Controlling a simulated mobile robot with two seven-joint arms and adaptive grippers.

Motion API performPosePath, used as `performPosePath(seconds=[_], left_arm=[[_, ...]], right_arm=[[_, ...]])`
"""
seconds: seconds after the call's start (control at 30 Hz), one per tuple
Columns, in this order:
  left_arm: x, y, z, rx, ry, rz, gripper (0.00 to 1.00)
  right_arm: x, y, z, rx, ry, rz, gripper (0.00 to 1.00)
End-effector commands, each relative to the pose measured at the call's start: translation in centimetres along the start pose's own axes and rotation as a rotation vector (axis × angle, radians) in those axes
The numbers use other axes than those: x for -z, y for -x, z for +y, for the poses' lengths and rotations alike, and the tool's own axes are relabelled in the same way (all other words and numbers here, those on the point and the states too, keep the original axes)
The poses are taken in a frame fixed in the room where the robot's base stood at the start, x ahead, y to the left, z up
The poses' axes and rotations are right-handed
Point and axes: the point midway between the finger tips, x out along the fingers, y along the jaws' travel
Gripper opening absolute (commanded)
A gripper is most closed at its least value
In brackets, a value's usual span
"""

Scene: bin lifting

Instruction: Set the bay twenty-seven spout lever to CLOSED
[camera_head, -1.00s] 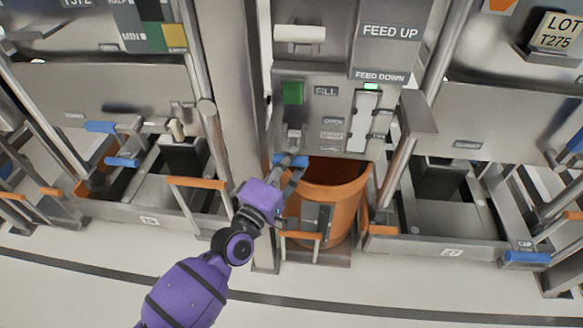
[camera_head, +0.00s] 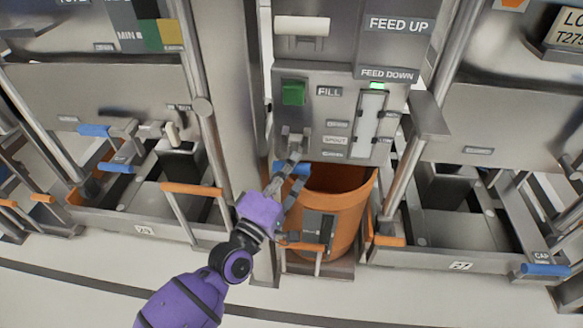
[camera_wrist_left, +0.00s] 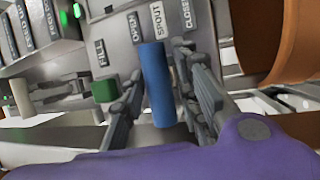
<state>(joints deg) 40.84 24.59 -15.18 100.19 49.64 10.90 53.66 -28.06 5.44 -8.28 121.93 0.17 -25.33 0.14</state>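The spout lever's blue handle (camera_head: 297,168) is at the lower left of the bay panel (camera_head: 345,104), below the green FILL button (camera_head: 293,93). It also shows in the left wrist view (camera_wrist_left: 157,88), beneath the OPEN, SPOUT and CLOSED labels. My left gripper (camera_head: 284,172) is at the handle. In the left wrist view its fingers (camera_wrist_left: 160,75) are apart, one on each side of the handle. I cannot tell whether either finger touches it. The lever's exact setting is unclear. My right gripper is not in view.
An orange bin (camera_head: 345,205) stands under the panel, close to the right of my left gripper. A metal post (camera_head: 236,120) rises to the left. A green light (camera_head: 376,86) shows by FEED DOWN. Neighbouring bays with orange and blue handles flank both sides.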

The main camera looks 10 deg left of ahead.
Motion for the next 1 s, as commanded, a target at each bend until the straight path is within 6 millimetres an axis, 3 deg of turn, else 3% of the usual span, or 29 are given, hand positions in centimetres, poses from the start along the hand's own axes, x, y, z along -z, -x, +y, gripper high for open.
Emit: performPosePath(seconds=[0.33,0.47,0.8,1.0], left_arm=[[0.1,0.0,0.1,-0.003,-0.003,0.002,0.40],[0.1,0.9,0.1,-0.002,-0.004,0.002,0.40],[0.1,7.8,0.0,0.002,-0.005,0.000,0.40],[0.1,10.9,0.0,0.000,-0.003,0.001,0.40]], right_arm=[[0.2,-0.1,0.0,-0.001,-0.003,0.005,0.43],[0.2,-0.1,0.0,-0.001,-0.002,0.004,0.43],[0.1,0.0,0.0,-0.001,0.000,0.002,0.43],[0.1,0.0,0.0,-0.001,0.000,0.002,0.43]])
